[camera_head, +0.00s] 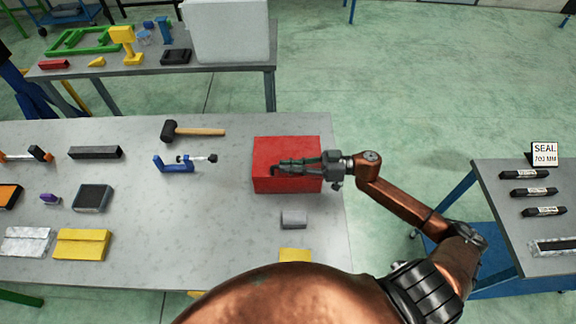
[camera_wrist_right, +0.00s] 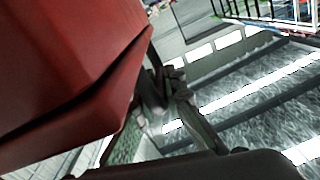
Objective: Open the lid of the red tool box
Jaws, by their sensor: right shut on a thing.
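The red tool box (camera_head: 268,148) stands near the right end of the grey workbench. Its top looks flat, and the head view shows no clear opening of the lid. My right gripper (camera_head: 277,170) reaches in from the right and lies across the front of the box. It is shut on a part of the box there; the fingers hide which part. In the right wrist view the box (camera_wrist_right: 70,60) fills the upper left, with a dark seam between two red parts. The gripper's fingers (camera_wrist_right: 165,95) are beside its edge. My left gripper is out of view.
A grey block (camera_head: 294,219) sits in front of the box. A mallet (camera_head: 195,130) and a blue clamp (camera_head: 180,163) lie to its left. A side table (camera_head: 500,200) with black markers stands at right, beyond a floor gap.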

